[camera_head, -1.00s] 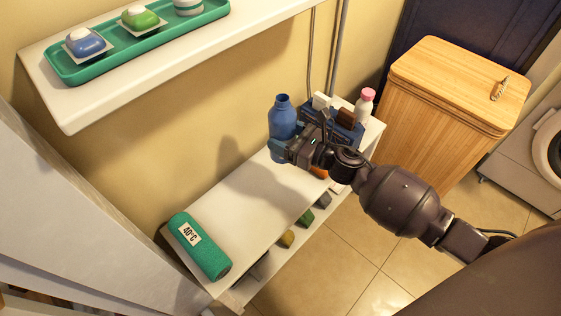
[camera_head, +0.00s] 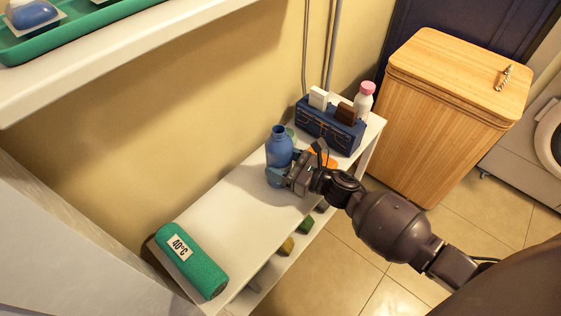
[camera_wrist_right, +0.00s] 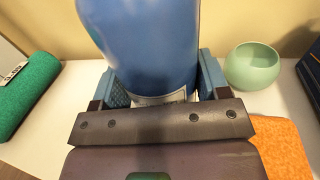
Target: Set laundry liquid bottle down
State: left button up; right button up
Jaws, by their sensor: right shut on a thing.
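The blue laundry liquid bottle (camera_head: 279,148) is upright at the white shelf top (camera_head: 215,218), near the wall. My right gripper (camera_head: 279,174) is shut on its lower part from the front right. In the right wrist view the bottle (camera_wrist_right: 150,40) stands between the two blue finger pads of the gripper (camera_wrist_right: 162,88). The bottle's base is hidden by the gripper, so I cannot tell whether it touches the shelf. My left gripper is not in view.
A green roll marked 40°C (camera_head: 192,262) lies at the shelf's near end. A pale green bowl (camera_wrist_right: 252,66), an orange cloth (camera_wrist_right: 280,143), a dark blue box (camera_head: 328,130) and a pink-capped bottle (camera_head: 364,101) are beyond the bottle. The shelf between roll and bottle is clear.

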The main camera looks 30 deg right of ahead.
jog(key=shift+f, duration=0.2)
jog(key=o, duration=0.9)
jog(key=shift+r, duration=0.1)
jog(key=shift+o, duration=0.2)
